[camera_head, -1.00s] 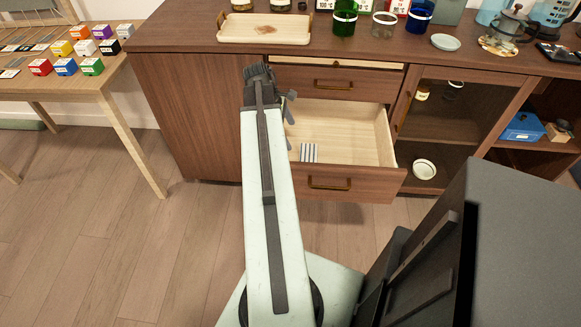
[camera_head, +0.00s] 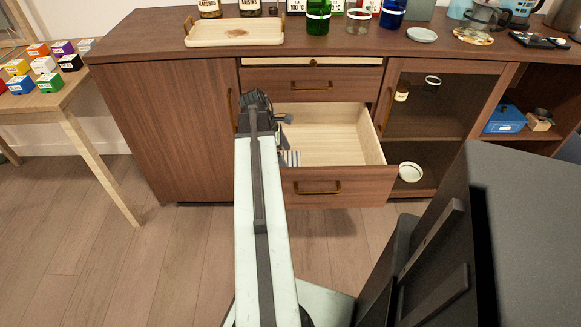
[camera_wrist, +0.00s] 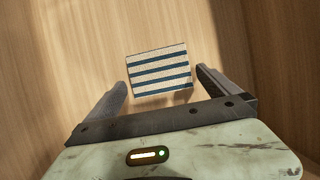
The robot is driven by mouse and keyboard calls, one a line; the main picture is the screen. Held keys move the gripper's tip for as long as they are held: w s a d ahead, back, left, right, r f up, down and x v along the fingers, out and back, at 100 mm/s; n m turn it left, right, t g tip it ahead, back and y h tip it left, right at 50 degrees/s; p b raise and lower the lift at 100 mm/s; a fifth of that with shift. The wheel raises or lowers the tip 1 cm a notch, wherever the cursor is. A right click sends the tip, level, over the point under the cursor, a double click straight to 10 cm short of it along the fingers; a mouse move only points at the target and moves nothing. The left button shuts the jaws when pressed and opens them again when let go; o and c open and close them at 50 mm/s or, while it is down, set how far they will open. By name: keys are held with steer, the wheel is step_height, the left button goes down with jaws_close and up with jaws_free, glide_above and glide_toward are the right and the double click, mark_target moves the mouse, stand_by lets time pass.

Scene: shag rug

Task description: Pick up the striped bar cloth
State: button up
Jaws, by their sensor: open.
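The striped bar cloth (camera_wrist: 158,72) is a small folded rectangle, white with dark blue stripes. It lies on the wooden floor of the open drawer (camera_head: 345,140), towards its left front part. In the head view only a part of the cloth (camera_head: 291,158) shows beside my arm. My gripper (camera_wrist: 160,82) is open and empty above the drawer floor. In the wrist view its two fingers lie either side of the cloth's near part, apart from it. The gripper also shows in the head view (camera_head: 284,128), partly hidden by my wrist. I cannot tell its exact height over the cloth.
The drawer's front panel (camera_head: 337,187) and side walls stand around the cloth. A shut drawer (camera_head: 312,84) is above it. The cabinet top holds a wooden tray (camera_head: 234,32) and several bottles. A side table (camera_head: 42,100) with coloured boxes stands left. The floor in front is clear.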

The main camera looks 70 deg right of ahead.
mark_target(287, 160)
steer(key=shift+x, duration=0.8)
steer(key=shift+w+r, duration=0.1)
steer(key=shift+r, duration=0.05)
steer(key=c, duration=1.2)
steer(key=shift+r, duration=0.15)
step_height(287, 160, up, 10)
steer(key=p, duration=1)
